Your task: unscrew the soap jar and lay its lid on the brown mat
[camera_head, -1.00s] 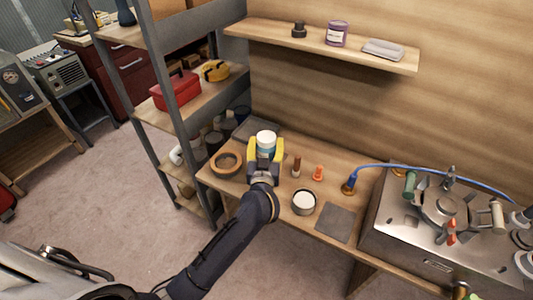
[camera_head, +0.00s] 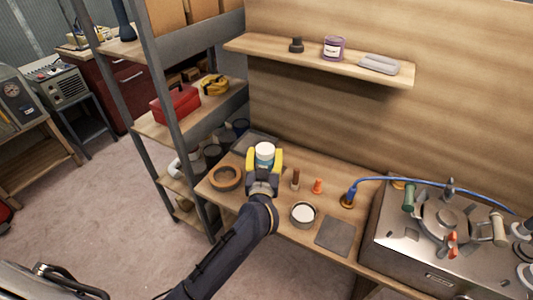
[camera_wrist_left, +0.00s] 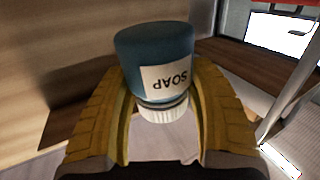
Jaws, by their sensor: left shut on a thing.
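The soap jar (camera_head: 265,158) has a blue body and a white lid (camera_head: 264,149). My left gripper (camera_head: 264,160) has its yellow fingers on both sides of the jar near the back of the bench, and is shut on it. In the left wrist view the jar (camera_wrist_left: 155,50) sits between the fingers, its SOAP label upside down in the picture and its white ribbed lid (camera_wrist_left: 163,110) on. I cannot tell whether the jar touches the bench. A flat grey-brown square mat (camera_head: 335,236) lies bare near the bench's front edge. My right gripper is not in view.
A brown ring (camera_head: 225,177) lies left of the jar. A brown peg (camera_head: 295,179), an orange item (camera_head: 317,186) and a round pale-topped tin (camera_head: 303,214) stand between jar and mat. A blue hose (camera_head: 430,178) runs over the metal stove (camera_head: 430,245) at right.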

